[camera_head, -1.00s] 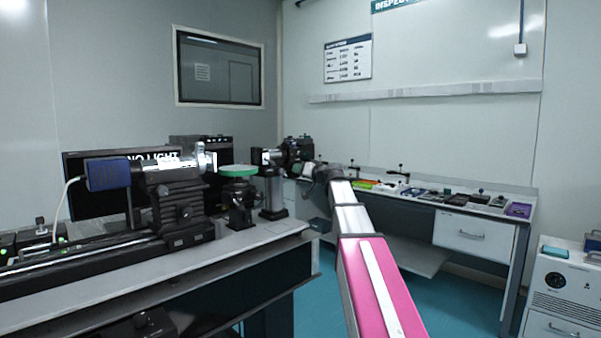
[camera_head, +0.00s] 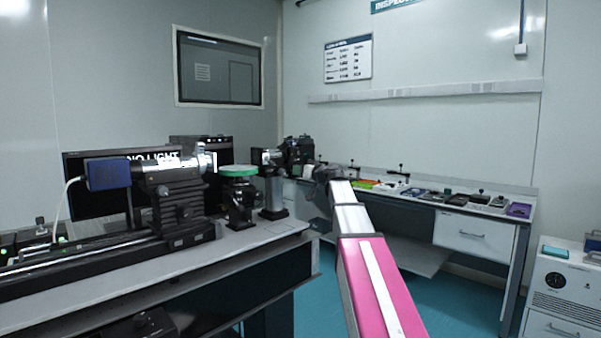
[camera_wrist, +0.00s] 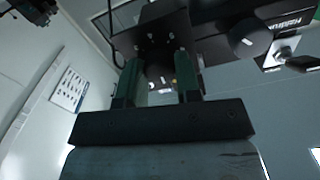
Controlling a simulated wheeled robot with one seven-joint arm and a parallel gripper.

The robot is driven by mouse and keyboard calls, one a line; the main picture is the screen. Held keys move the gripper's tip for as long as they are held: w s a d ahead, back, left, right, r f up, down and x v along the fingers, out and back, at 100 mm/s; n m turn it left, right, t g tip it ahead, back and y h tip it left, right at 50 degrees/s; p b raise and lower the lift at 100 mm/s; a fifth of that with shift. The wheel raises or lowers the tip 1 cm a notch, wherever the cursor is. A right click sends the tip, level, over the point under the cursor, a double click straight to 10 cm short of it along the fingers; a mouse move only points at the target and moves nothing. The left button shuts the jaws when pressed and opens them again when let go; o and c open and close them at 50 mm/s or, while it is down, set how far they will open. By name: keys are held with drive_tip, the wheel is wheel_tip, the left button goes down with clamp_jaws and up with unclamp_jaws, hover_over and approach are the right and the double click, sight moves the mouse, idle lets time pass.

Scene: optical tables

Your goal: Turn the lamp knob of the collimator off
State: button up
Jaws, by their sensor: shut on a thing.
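My gripper (camera_wrist: 159,62) fills the middle of the wrist view, its two green-grey fingers pointing up against a black box (camera_wrist: 152,38) with small screws. The fingers are shut on a dark part at the box, apparently the lamp knob; the part is mostly hidden between them. In the head view my arm reaches to the black-and-silver unit (camera_head: 272,157) on a post at the bench's far right end, which seems to be the collimator. The gripper is small and dark there, and the knob's position cannot be read.
The left bench (camera_head: 250,238) carries a green-topped stage (camera_head: 238,171) and a blue camera (camera_head: 107,174) with a silver barrel (camera_head: 165,167). A monitor behind shows "NO LIGHT" (camera_head: 150,157). A side table (camera_head: 475,213) holds small parts. Open floor lies between.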

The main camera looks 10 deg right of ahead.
drive_tip(key=o, duration=0.9)
drive_tip(key=v, duration=1)
drive_tip(key=shift+s+d, duration=0.2)
drive_tip(key=shift+s, duration=0.15)
drive_tip(key=shift+s+d, duration=0.1)
